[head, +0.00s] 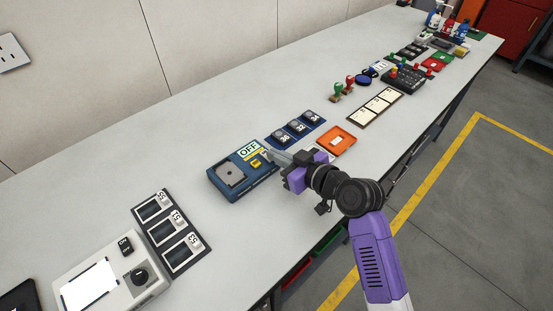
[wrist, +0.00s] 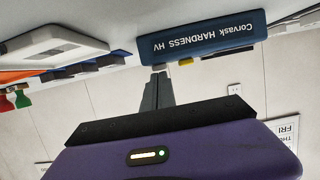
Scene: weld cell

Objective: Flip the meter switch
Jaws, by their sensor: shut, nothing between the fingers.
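The meter is a dark blue box (head: 222,186) on the bench in the head view, with a grey square plate, an OFF label (head: 249,149) and a small yellow switch (head: 256,162). In the wrist view its side (wrist: 205,38) shows upside down, lettered "Corvask HARDNESS HV", and a yellow bit, likely the switch (wrist: 186,62), juts from it. My gripper (head: 270,154) is shut and empty, its tips at the meter's right edge by the switch. In the wrist view the fingertips (wrist: 158,71) are close to the box. I cannot tell whether they touch.
A row of grey knobs on a blue base (head: 297,130) and an orange tray (head: 336,141) lie just right of the meter. A black panel (head: 172,231) and a white device (head: 107,276) stand to the left. The bench (head: 120,172) is bare behind the meter.

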